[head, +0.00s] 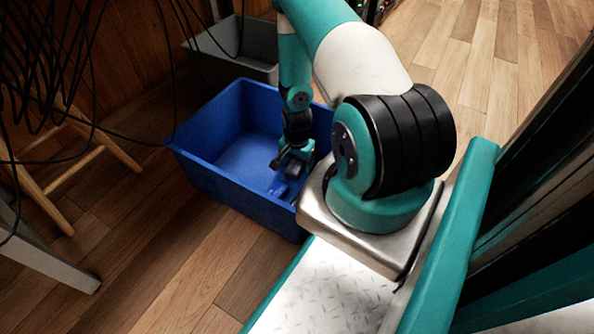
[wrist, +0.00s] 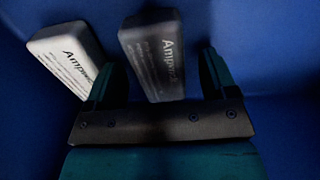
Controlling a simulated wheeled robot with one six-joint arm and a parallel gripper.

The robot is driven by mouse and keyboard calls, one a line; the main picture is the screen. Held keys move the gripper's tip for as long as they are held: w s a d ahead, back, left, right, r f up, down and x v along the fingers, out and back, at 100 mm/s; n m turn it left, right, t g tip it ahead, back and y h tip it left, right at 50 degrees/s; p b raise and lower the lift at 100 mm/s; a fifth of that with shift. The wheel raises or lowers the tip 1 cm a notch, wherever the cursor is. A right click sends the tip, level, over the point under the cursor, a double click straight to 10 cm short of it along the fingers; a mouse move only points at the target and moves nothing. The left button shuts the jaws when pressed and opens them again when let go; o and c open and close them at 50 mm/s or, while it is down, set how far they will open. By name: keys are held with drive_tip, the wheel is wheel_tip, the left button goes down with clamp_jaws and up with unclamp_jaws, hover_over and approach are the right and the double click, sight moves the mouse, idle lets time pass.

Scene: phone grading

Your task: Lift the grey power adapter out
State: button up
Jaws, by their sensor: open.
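The grey power adapter (wrist: 150,50), a dark block with faint lettering, lies in the blue bin in the wrist view. Its near end sits between the two fingers of my open gripper (wrist: 163,68), closer to the left finger, with a wider gap on the right. I cannot tell whether the left finger touches it. A white adapter (wrist: 68,58) with black lettering lies to the left, outside the left finger. In the head view my gripper (head: 284,164) is down inside the blue bin (head: 222,190); the adapters cannot be made out clearly there.
A grey bin (head: 232,50) stands behind the blue one. A wooden stool (head: 100,150) and hanging black cables are at the left. The bin walls surround my gripper. Open wooden floor (head: 180,270) lies in front of the bin.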

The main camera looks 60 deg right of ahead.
sight(297, 162)
drive_tip(key=shift+f, duration=0.5)
drive_tip(key=shift+r, duration=0.1)
drive_tip(key=c, duration=1.1)
drive_tip(key=shift+r, duration=0.15)
wheel_tip(297, 162, up, 20)
drive_tip(key=p, duration=1.1)
wheel_tip(297, 162, up, 3)
drive_tip(key=p, duration=0.3)
drive_tip(key=shift+p, duration=0.35)
